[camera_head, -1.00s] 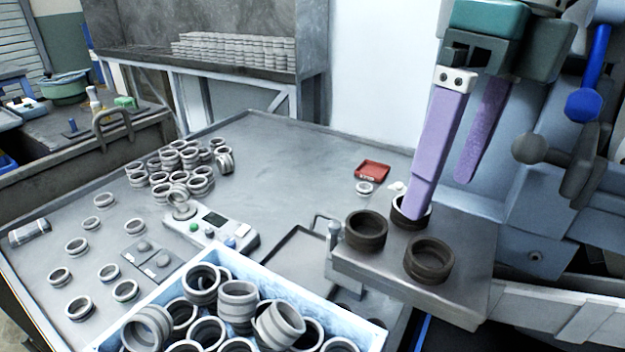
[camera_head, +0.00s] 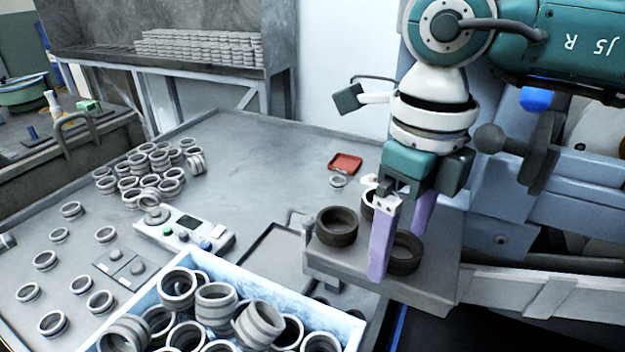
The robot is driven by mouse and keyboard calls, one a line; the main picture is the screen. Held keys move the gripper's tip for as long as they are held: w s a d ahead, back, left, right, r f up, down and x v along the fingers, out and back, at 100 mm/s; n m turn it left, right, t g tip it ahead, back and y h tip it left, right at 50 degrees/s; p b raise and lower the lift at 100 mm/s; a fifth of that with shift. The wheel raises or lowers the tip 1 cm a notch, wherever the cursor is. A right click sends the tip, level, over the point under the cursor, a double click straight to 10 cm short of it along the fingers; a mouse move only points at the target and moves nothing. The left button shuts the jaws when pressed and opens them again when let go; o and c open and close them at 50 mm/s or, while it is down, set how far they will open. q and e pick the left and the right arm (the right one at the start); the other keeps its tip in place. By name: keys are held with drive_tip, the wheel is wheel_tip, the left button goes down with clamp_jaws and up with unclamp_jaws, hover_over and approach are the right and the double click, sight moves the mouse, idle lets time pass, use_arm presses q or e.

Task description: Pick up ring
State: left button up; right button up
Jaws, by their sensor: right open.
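Three dark rings stand on a raised grey metal block (camera_head: 440,282) at the right of the table. The left dark ring (camera_head: 337,227) is fully clear to see. The back ring (camera_head: 369,206) is partly hidden by a finger of my right gripper. The front right ring (camera_head: 407,257) is also partly covered by that finger. My right gripper (camera_head: 398,250), with two purple fingers, points down over the front right ring. Its fingers are apart, and no ring is visibly held. Whether the fingertips touch the ring I cannot tell. My left gripper is not in view.
A blue-white box (camera_head: 349,326) full of grey rings stands at the front. Many loose rings (camera_head: 150,165) lie on the table's left. A control box (camera_head: 184,232) and a red tray (camera_head: 345,163) lie on the table. The back middle is clear.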

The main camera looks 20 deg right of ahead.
drive_tip(key=c, duration=1.5)
drive_tip(key=shift+c, duration=0.2)
drive_tip(key=shift+r, duration=0.15)
wheel_tip(320, 180, up, 20)
drive_tip(key=s+a+p, duration=0.1)
drive_tip(key=s+a, duration=0.8)
drive_tip(key=a, duration=0.1)
drive_tip(key=shift+a, duration=0.35)
